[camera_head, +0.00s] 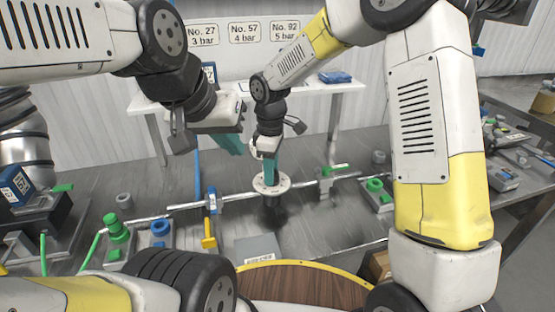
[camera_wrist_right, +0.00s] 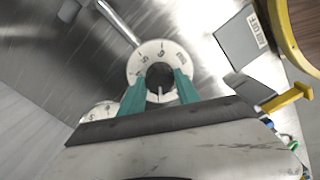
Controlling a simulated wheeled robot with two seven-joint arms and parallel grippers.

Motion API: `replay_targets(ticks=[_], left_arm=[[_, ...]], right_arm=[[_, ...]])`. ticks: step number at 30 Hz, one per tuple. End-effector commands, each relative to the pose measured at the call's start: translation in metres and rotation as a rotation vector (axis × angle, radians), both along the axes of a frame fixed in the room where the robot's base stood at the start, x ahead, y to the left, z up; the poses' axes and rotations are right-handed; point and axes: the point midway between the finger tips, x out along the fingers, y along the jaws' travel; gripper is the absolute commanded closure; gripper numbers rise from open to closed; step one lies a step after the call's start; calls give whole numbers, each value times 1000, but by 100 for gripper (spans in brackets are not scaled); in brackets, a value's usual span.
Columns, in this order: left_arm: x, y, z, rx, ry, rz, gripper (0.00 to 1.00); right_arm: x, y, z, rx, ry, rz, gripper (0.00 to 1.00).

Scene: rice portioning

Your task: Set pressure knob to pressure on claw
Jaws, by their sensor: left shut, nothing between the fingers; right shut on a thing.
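The pressure knob is dark, with a white numbered dial (camera_head: 284,184) around it, standing on the pipe line at the middle of the bench. In the right wrist view the dial (camera_wrist_right: 146,56) and dark knob (camera_wrist_right: 160,72) show between my teal fingers. My right gripper (camera_head: 270,176) points down, shut on the knob; its fingers also show in the wrist view (camera_wrist_right: 158,92). A white mark on the knob is at its lower side there. My left gripper (camera_head: 236,145) is shut and empty, up and left of the knob. Wall signs (camera_head: 244,33) read No. 27 3 bar, No. 57 4 bar, No. 92 5 bar.
A yellow-handled valve (camera_head: 209,235), green fitting (camera_head: 117,228) and blue fitting (camera_head: 161,228) stand left of the knob. A grey box (camera_head: 257,249) lies in front. Another green fitting (camera_head: 375,186) is right.

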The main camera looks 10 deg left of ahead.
Motion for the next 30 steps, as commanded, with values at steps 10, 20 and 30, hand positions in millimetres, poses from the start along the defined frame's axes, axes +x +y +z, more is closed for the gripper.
replay_targets(ticks=[10,20,30], left_arm=[[0,0,0,0,0,0,100],[0,0,0,0,0,0,100],[0,0,0,0,0,0,100]], right_arm=[[0,0,0,0,-1,-47,100],[0,0,1,0,-2,-270,100],[0,0,1,0,-2,-594,100]])
